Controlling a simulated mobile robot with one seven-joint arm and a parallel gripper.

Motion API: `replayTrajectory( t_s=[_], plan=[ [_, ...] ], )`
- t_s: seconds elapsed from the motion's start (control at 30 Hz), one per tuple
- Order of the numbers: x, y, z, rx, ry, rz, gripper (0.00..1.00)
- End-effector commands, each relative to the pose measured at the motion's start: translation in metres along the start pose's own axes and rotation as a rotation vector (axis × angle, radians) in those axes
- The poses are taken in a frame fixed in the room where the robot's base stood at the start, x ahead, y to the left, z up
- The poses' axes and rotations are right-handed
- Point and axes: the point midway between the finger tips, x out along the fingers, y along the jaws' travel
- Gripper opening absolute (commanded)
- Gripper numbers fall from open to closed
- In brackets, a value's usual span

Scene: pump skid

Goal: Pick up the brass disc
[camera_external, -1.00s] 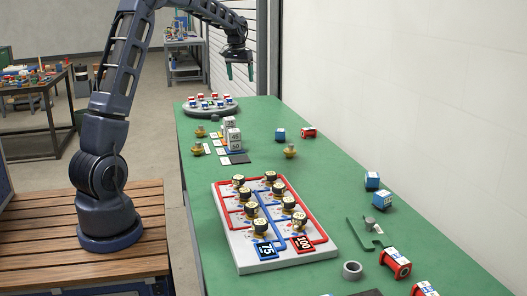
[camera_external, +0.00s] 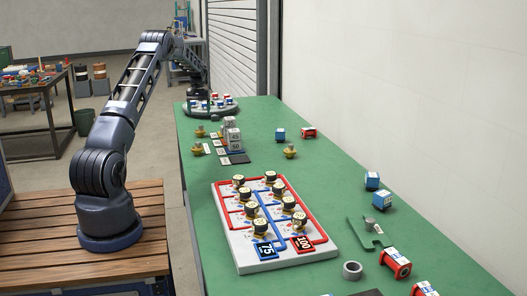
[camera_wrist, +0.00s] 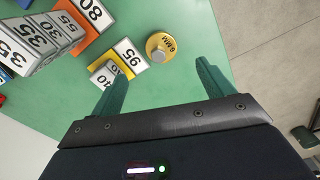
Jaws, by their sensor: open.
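A round brass disc marked "6MM" (camera_wrist: 160,47) lies on the green table in the wrist view, close to the table's edge. In the outside view a small brass piece (camera_external: 200,131) near the left table edge appears to be this disc. My gripper (camera_wrist: 162,70) is open and empty. Its two green fingers point toward the disc, which shows between them and a little beyond their tips. I cannot tell the height left above the table. In the outside view the end of my arm is by the round stand, and its fingers are not clear.
Numbered blocks and cards (camera_wrist: 125,56) lie left of the disc in the wrist view. A round stand with small blocks (camera_external: 210,110) is at the table's far end. Another brass piece (camera_external: 290,151) and a pipe board (camera_external: 233,225) are nearer. Floor shows beyond the table edge.

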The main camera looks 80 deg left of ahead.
Motion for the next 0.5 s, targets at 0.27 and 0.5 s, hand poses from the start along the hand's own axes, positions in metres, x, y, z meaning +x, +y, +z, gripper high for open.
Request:
replayTrajectory(
  t_s=[0.27, 0.5],
  plan=[
    [0.025, -0.003, -0.001, -0.003, -0.004, 0.000, 0.80],
    [0.055, -0.002, -0.001, -0.003, -0.002, 0.001, 0.80]
  ],
)
